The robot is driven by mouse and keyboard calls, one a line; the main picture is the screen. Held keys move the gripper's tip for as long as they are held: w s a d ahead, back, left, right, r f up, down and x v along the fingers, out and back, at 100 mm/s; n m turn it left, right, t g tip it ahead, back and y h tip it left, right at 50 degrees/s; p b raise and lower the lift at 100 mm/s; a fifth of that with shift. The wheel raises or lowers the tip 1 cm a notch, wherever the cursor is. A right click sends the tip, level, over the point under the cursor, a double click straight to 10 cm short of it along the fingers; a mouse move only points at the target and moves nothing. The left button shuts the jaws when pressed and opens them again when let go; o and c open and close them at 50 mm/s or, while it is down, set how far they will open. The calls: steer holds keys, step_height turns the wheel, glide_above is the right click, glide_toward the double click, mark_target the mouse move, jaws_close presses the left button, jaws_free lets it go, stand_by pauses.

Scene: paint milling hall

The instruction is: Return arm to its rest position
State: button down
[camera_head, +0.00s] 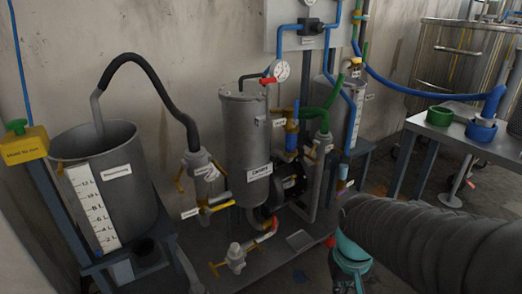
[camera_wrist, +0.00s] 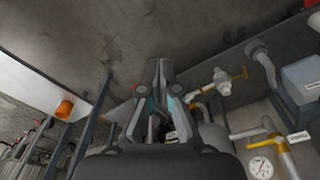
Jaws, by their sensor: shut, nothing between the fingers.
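My gripper (camera_wrist: 158,72) shows in the wrist view, its two grey fingers together with nothing between them. It is clear of the fittings around it in that view. In the head view my arm, in a ribbed grey sleeve with a teal joint, enters from the lower right in front of the mill stand. The gripper itself cannot be made out there.
A tank with a level scale (camera_head: 112,185) stands left, beside a yellow box with a green button (camera_head: 24,143). A grey mill vessel (camera_head: 246,135) with pipes and valves stands in the middle. A table (camera_head: 465,144) at right holds a green bowl (camera_head: 440,116) and a blue bowl (camera_head: 481,130).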

steer(key=s+r+t+p, duration=0.1)
steer(key=s+r+t, duration=0.1)
steer(key=r, duration=0.4)
steer(key=s+a+r+t+p, duration=0.1)
steer(key=s+r+t, duration=0.1)
steer(key=r, duration=0.4)
steer(key=shift+s+r+t, duration=0.15)
steer(key=shift+r+t, duration=0.05)
steer(key=shift+t, duration=0.1)
